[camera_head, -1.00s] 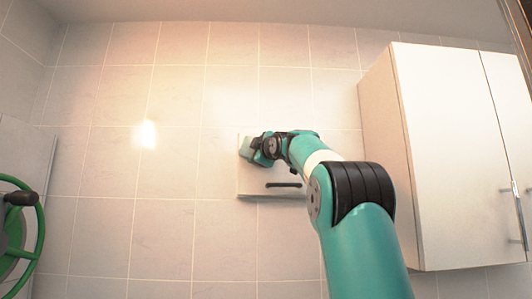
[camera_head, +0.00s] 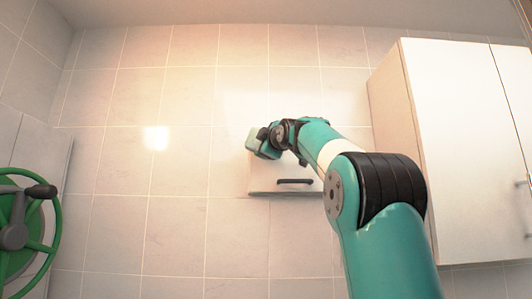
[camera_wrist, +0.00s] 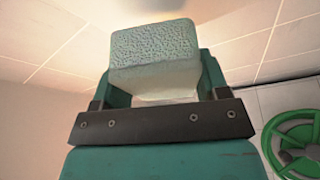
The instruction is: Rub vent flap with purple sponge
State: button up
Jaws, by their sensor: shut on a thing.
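The vent flap appears to be the small pale panel (camera_head: 260,184) on the tiled wall, with a dark bar handle (camera_head: 295,181) near its lower edge. My gripper (camera_head: 262,144) is at the flap's upper left, and my arm hides part of the panel. In the wrist view my gripper (camera_wrist: 162,88) is shut on a block-shaped sponge (camera_wrist: 155,45). The sponge looks pale grey-green with a speckled face, not purple. It also shows at the tip of my gripper in the head view (camera_head: 253,139). Whether it touches the flap cannot be told.
A white wall cabinet (camera_head: 463,135) with tall doors stands close to my arm on the right. A green handwheel (camera_head: 52,240) is at the lower left, and it shows at the right of the wrist view (camera_wrist: 292,140). The tiled wall between wheel and flap is clear.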

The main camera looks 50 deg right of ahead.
jog(key=shift+s+a, duration=0.45)
jog(key=shift+a, duration=0.1)
jog(key=shift+s+a+b, duration=0.9)
jog(key=shift+s+a, duration=0.05)
jog(key=shift+a, duration=0.2)
